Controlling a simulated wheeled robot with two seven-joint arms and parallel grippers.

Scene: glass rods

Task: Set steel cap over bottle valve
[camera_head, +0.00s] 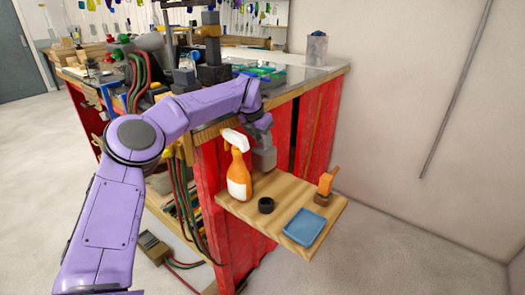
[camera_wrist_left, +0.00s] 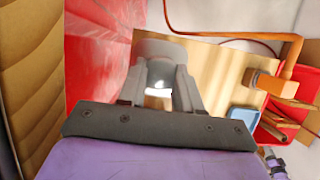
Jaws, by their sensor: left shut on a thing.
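My left gripper (camera_head: 264,159) is low over the back of the wooden side shelf, just right of the spray bottle. In the left wrist view its fingers (camera_wrist_left: 160,82) are shut on a shiny grey rounded piece (camera_wrist_left: 160,72), which looks like the steel cap. In the head view the gripper hides this piece, and I cannot tell whether it touches the shelf. I cannot make out a bottle valve in either view. My right gripper is not in view.
The wooden shelf (camera_head: 230,203) holds an orange spray bottle (camera_head: 239,178), a black ring (camera_head: 266,205), a blue tray (camera_head: 304,228) and an orange tool on a brown block (camera_head: 321,199). The red bench side (camera_head: 318,125) stands behind. A cluttered bench top (camera_head: 320,74) is above.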

